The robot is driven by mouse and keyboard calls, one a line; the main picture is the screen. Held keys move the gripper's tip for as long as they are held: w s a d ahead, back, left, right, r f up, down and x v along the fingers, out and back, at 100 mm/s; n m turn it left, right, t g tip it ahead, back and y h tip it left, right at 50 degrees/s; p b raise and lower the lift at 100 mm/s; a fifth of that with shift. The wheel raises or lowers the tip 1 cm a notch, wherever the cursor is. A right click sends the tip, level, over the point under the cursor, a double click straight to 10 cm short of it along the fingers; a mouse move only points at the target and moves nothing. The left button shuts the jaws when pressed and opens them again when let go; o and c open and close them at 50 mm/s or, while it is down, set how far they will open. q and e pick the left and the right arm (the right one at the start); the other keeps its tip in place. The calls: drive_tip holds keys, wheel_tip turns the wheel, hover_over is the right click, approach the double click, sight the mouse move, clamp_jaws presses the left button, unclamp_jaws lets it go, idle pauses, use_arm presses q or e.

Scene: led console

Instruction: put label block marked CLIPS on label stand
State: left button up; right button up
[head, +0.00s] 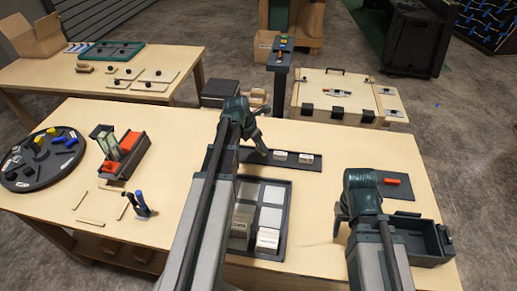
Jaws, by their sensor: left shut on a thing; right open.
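A long dark strip (298,166), which looks like the label stand, lies near the back edge of the table. Two small white blocks (280,155) (306,158) sit on it; any lettering is too small to read. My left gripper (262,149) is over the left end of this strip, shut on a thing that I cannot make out. I cannot tell whether the held thing touches the strip. My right gripper (338,226) is open and empty, over the table between the dark tray and a dark bin.
The dark tray (285,222) has pale squares and stacked pale cards (267,240). The dark open bin (428,243) and a mat with a red piece (393,181) are at right. A round dark tray (40,160) and a red-and-black device (122,154) are at left.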

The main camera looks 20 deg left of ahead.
sight(257, 146)
use_arm(q)
drive_tip(key=shift+w+a, duration=0.25)
drive_tip(key=shift+w, duration=0.05)
wheel_tip(257, 146, down, 4)
drive_tip(key=b, duration=0.3)
drive_tip(key=shift+w+a+r+b, duration=0.15)
drive_tip(key=shift+r+b, duration=0.05)
drive_tip(key=shift+b, duration=0.15)
use_arm(e)
wheel_tip(257, 146, down, 4)
drive_tip(key=shift+r, duration=0.2)
use_arm(q)
drive_tip(key=shift+f, duration=0.2)
use_arm(e)
drive_tip(key=shift+f, duration=0.25)
use_arm(q)
drive_tip(key=o, duration=1.4)
use_arm(e)
drive_tip(key=shift+r, duration=0.1)
use_arm(q)
drive_tip(key=shift+r, duration=0.2)
use_arm(e)
drive_tip(key=shift+r, duration=0.1)
